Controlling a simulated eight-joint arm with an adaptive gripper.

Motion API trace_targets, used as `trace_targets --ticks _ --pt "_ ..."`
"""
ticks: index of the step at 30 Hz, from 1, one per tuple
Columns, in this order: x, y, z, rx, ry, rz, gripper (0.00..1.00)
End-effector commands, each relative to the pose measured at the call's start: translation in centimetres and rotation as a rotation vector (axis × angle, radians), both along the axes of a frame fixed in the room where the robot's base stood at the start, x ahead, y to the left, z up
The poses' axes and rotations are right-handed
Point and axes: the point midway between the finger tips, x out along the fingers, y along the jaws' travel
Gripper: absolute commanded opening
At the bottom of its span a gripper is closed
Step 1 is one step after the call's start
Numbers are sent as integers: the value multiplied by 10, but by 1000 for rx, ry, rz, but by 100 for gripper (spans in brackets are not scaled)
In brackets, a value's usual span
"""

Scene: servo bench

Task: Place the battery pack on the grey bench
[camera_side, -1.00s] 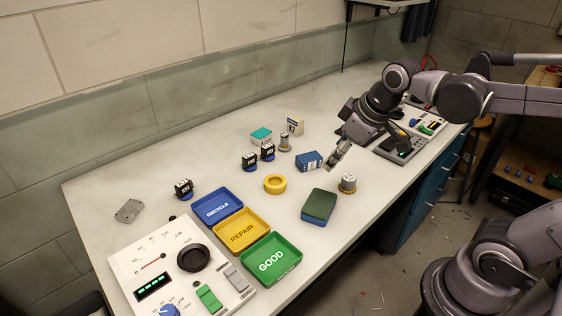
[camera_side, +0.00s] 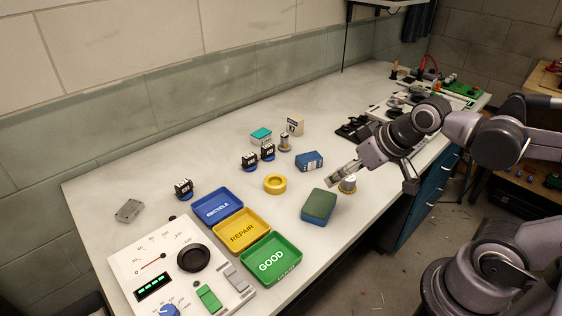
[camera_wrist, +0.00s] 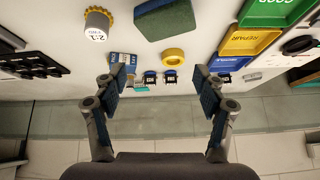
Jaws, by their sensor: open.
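The battery pack, seen as a small blue box with a pale label (camera_side: 309,160), lies on the grey bench (camera_side: 225,160) near its middle. In the wrist view the blue box (camera_wrist: 122,59) is at left centre, partly hidden by the left finger. My gripper (camera_side: 334,176) is above the bench, to the right of and a little below the box in the side view, and holds nothing. The wrist view shows its two fingers (camera_wrist: 160,82) spread wide with nothing between them.
A labelled cylinder (camera_wrist: 97,25) stands near my gripper, partly covered by it in the side view. A green-topped blue block (camera_side: 319,204) and a yellow ring (camera_side: 275,184) lie nearby. Blue, yellow and green trays (camera_side: 297,262) and a meter panel are at the front left.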

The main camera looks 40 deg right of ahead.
Motion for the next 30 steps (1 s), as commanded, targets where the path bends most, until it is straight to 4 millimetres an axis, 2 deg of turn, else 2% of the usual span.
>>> trace_targets --ticks 7,15,23,30 --pt "36 -18 17 241 128 -328 71" --pt "83 -48 22 522 290 -734 71" --pt "128 -88 11 767 453 -1120 71" --pt "159 -132 -10 957 610 -1450 71"
